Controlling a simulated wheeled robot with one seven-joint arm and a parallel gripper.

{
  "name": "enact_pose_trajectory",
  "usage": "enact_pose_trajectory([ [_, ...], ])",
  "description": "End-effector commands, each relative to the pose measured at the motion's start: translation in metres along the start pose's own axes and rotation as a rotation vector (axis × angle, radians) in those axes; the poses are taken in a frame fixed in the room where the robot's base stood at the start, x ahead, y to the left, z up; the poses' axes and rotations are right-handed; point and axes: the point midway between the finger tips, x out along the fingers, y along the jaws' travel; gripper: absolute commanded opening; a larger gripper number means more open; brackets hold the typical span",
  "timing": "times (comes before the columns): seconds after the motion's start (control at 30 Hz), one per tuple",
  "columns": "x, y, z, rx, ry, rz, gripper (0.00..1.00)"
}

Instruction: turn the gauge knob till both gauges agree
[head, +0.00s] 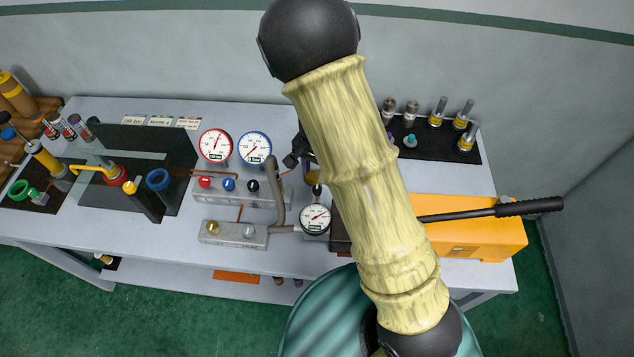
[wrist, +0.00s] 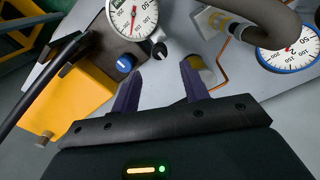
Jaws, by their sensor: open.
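A red-rimmed gauge (head: 215,146) and a blue-rimmed gauge (head: 254,148) stand side by side on the table. A third, dark-rimmed gauge (head: 315,218) sits low to their right; it also shows in the wrist view (wrist: 133,15). The blue-rimmed gauge shows at the wrist view's right edge (wrist: 290,52). Small print makes exact readings unclear. A small black knob (wrist: 160,50) is beside the dark-rimmed gauge, just beyond my gripper (wrist: 160,82). My gripper is open, nothing between its fingers. A brass-coloured cylinder (wrist: 206,76) is by the right finger. In the head view my arm mostly hides the gripper.
Red (head: 204,182), blue (head: 228,184) and black (head: 252,186) knobs top a metal manifold. A thick grey hose (head: 277,190) rises beside it. A yellow pump (head: 480,240) with a long black handle (head: 528,207) stands right. A blue cap (wrist: 126,64) is near the left finger.

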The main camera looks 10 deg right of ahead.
Motion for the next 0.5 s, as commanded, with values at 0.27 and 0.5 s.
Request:
enact_pose_trajectory([
  [0.27, 0.046, 0.001, 0.0, 0.001, -0.003, 0.003, 0.45],
  [0.5, 0.069, 0.0, 0.0, 0.001, 0.0, 0.0, 0.45],
])
